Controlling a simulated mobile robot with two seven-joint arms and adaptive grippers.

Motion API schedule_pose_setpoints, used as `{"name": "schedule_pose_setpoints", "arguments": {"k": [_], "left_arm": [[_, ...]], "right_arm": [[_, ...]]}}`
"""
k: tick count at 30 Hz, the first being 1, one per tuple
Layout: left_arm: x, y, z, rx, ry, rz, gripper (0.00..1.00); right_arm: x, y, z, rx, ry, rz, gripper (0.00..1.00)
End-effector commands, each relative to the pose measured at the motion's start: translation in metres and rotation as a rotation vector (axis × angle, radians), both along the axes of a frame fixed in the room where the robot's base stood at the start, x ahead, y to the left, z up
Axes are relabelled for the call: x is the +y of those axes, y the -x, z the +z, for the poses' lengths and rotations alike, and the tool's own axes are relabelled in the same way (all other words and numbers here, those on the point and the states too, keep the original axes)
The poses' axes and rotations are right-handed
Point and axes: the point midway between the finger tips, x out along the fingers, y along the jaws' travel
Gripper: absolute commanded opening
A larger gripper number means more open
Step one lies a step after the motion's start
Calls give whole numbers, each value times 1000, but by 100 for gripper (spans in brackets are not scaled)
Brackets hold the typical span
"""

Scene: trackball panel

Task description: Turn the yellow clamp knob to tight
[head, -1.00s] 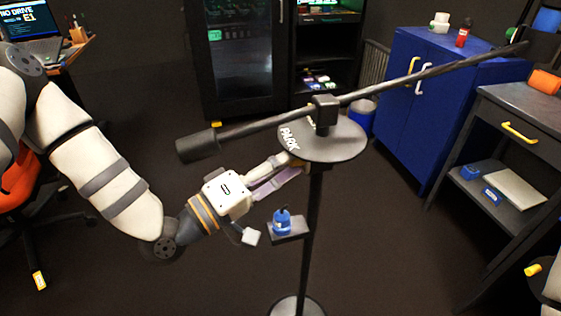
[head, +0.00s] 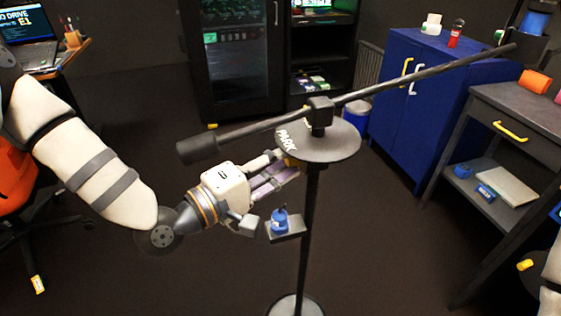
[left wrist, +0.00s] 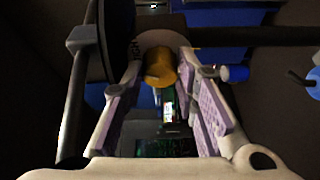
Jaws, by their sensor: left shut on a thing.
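The yellow clamp knob (left wrist: 160,67) shows in the left wrist view between the two pads of my left gripper (left wrist: 163,82), which is shut on it. In the head view my left gripper (head: 282,168) reaches in from the left, its fingers at the near underside of the round dark plate (head: 340,148) marked PARK. The fingers mostly hide the knob there. The knob's tight or loose marking cannot be read. My right gripper is not in view.
A long dark bar (head: 420,75) with a thick weight (head: 197,149) crosses above the plate, close over my left gripper. Open floor lies left of the post.

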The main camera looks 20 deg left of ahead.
Motion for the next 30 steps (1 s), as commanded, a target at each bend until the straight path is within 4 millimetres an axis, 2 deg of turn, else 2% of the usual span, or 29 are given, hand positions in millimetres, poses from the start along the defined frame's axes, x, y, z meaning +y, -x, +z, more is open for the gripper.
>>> {"name": "schedule_pose_setpoints", "arguments": {"k": [5,6,8,22,26,30], "left_arm": [[0,0,1,-3,1,1,0],[0,0,1,-3,1,1,36],[0,0,1,-3,1,1,48],[1,1,4,-11,3,1,48],[12,16,3,-9,3,4,48],[28,40,1,-5,2,5,48]], "right_arm": [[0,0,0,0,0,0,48],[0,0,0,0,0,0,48],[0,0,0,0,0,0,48],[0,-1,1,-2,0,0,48],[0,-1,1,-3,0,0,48],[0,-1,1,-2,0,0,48]]}}
